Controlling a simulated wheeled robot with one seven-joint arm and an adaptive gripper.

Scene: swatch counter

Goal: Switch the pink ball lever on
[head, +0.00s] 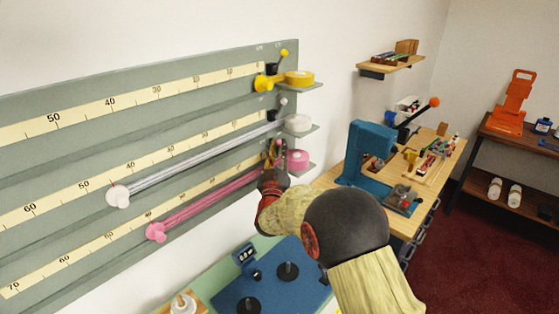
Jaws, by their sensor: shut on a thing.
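My gripper (277,157) is at the right end of the lowest row of the grey-green wall board (200,92), just left of a pink roll (297,160) on a small shelf. Its fingers are shut at the spot where the pink row's lever stands. They cover most of that lever, so its pink ball and its tilt cannot be made out. A pink band (200,206) runs along this row from a pink clip (156,232) toward my gripper.
Above are a yellow ball lever (284,53) with a yellow roll (299,78), and a white ball lever (283,102) with a white roll (299,124). A blue press (369,150) stands on the bench at right. A blue board (270,287) lies below.

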